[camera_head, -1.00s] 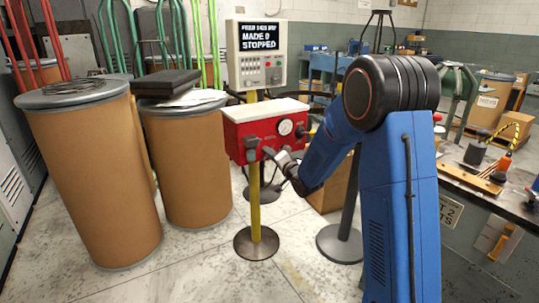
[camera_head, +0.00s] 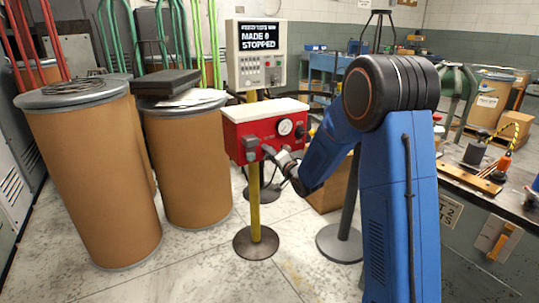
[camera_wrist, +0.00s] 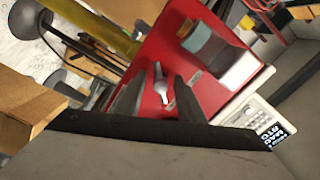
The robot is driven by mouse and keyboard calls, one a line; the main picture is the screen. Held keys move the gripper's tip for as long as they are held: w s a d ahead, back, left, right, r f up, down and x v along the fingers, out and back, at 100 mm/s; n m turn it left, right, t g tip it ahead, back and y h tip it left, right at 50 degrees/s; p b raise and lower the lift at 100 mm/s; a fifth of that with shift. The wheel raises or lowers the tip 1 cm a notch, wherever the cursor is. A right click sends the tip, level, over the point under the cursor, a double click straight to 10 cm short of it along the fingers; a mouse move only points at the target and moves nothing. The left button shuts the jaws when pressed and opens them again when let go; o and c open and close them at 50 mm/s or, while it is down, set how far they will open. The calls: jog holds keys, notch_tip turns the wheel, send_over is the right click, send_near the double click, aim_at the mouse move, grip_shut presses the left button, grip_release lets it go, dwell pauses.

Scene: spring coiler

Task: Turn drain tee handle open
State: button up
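The red panel box (camera_head: 260,134) with a white top stands on a yellow post and carries a round gauge (camera_head: 285,127). Its red face also shows in the wrist view (camera_wrist: 190,60). A small pale grey handle (camera_wrist: 160,84) sticks out from that face; I take it for the drain tee handle. My gripper (camera_wrist: 155,92) has its two dark fingers apart, one on each side of the handle, with gaps between. In the head view my gripper (camera_head: 268,152) is at the front of the box and hides the handle; contact cannot be told.
A dark knob (camera_head: 250,144) sits left of my gripper on the box. A display unit (camera_head: 257,52) reads "MADE 0 STOPPED" above it. Brown drums (camera_head: 92,175) stand at left. A workbench (camera_head: 490,200) is at right. Grey floor is open in front of the post.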

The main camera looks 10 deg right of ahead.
jog(key=shift+s, duration=0.1)
jog(key=v, duration=1.7)
jog(key=shift+s+d+r, duration=0.1)
